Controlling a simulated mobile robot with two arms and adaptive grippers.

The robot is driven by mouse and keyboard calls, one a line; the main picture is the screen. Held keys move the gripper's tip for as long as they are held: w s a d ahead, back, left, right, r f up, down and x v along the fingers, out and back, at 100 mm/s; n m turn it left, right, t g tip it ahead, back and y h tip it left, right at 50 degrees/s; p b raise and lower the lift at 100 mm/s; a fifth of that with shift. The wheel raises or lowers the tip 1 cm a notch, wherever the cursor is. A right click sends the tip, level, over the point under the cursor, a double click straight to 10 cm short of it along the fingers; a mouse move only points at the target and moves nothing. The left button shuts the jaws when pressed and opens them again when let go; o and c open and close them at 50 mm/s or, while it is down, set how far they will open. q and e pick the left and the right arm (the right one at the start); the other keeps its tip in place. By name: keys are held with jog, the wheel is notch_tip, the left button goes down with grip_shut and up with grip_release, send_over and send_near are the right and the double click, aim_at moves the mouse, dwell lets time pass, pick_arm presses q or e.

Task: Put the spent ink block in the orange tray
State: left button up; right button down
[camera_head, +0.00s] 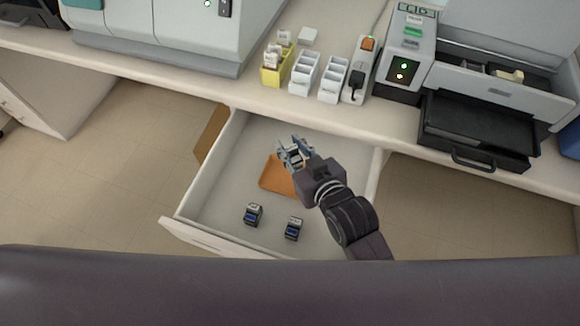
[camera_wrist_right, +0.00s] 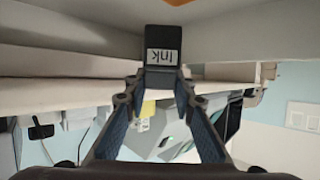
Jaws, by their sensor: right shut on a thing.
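My right gripper (camera_head: 294,152) reaches over the open drawer, above the orange tray (camera_head: 272,178). Its fingers (camera_wrist_right: 160,98) are shut on a black ink block (camera_wrist_right: 161,60) with a white "Ink" label, which shows upside down in the right wrist view. In the head view the gripper partly hides the held block. The tray is flat and lies in the drawer, partly covered by my right gripper and arm. A sliver of orange (camera_wrist_right: 205,2) shows at the top edge of the right wrist view. My left gripper is out of view.
Two dark ink blocks with blue parts, one (camera_head: 253,214) and another (camera_head: 294,229), stand near the front of the white drawer (camera_head: 205,180). On the counter above are a yellow holder (camera_head: 272,77), white racks (camera_head: 303,75) and a device with lights (camera_head: 405,60).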

notch_tip(320, 180, down, 10)
jog(key=shift+r+b, duration=0.25)
jog(key=shift+b, duration=0.05)
jog(key=shift+f, duration=0.1)
jog(key=c, duration=1.6)
grip_release()
jog(key=shift+s+d, duration=0.1)
jog(key=shift+s, duration=0.05)
jog(key=v, duration=0.7)
jog(key=shift+r, duration=0.25)
